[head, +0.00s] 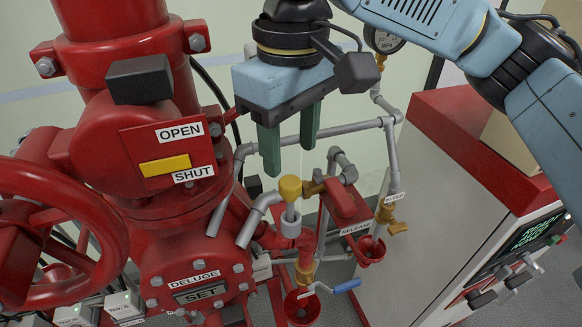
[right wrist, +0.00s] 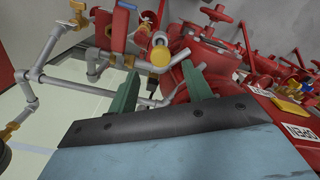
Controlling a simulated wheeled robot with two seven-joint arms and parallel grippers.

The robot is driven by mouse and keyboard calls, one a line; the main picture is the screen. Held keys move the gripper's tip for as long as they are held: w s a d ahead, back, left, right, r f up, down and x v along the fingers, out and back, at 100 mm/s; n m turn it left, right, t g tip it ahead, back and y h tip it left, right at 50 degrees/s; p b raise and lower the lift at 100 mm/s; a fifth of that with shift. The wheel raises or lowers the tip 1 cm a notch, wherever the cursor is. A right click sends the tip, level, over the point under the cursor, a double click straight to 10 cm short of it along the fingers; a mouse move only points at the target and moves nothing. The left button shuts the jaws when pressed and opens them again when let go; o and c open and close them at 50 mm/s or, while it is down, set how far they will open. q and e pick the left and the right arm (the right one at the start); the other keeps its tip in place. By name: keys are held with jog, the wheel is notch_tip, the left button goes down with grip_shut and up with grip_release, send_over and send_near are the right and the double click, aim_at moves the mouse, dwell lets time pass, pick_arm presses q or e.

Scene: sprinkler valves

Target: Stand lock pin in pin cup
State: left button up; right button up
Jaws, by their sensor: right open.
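The lock pin, with a yellow knob (head: 290,187) on a grey shaft, stands about upright in the head view. Its lower end goes into a pale grey collar that looks like the pin cup (head: 291,229); how deep it sits is hidden. My right gripper (head: 289,158) is open and empty, its green fingers pointing down just above the knob, apart from it. In the right wrist view the yellow knob (right wrist: 160,57) shows just beyond the gap between the open fingers (right wrist: 159,76). My left gripper is not in view.
Grey pipes (head: 340,130) run close behind and right of the fingers. A red valve body with an OPEN/SHUT plate (head: 165,162) and handwheel (head: 60,225) stand at left.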

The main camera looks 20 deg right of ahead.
notch_tip(320, 180, up, 5)
